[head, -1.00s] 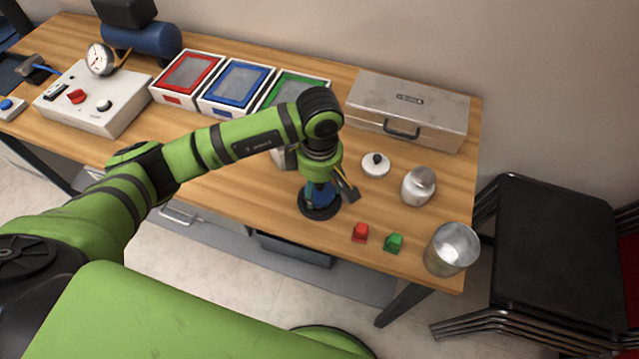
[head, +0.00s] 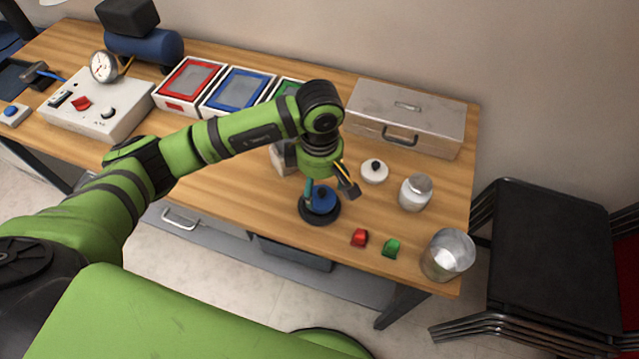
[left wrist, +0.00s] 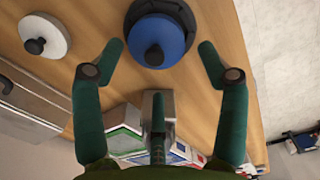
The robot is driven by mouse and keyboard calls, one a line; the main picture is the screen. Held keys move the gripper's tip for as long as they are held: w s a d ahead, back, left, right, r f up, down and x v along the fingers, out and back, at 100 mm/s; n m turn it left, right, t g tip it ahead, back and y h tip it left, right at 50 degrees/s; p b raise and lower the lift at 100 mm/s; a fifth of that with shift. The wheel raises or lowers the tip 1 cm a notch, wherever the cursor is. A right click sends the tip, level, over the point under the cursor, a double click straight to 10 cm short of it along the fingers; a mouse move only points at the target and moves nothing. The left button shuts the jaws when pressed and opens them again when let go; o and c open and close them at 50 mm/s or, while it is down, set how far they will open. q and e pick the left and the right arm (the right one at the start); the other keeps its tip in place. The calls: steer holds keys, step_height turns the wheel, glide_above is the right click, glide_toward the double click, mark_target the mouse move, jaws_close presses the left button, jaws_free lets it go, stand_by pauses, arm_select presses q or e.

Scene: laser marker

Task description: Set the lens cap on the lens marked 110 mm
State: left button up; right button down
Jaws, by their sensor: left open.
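A blue disc-shaped cap with a dark knob (head: 323,201) rests on a round black base (head: 306,213) near the table's front edge; I cannot tell whether it is fully seated. In the left wrist view the blue cap (left wrist: 168,30) lies level, with the black base (left wrist: 135,12) around it. My left gripper (head: 330,190) is open above the blue cap; in the left wrist view its fingertips (left wrist: 159,49) stand apart on either side, just short of the cap, holding nothing. A white disc with a black knob (head: 375,172) lies farther right. No 110 mm marking is readable. My right gripper is not in view.
Red (head: 359,238) and green (head: 391,248) small blocks, a metal cup (head: 447,256) and a jar (head: 415,193) stand to the right. A metal case (head: 405,115) and framed trays, red (head: 187,84) and blue (head: 237,92), line the back. A grey block (head: 283,160) stands behind my gripper.

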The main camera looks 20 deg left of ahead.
mark_target(319, 192)
arm_select(q)
step_height(319, 192, up, 7)
steer(key=p, duration=0.3)
stand_by(0.5)
stand_by(0.4)
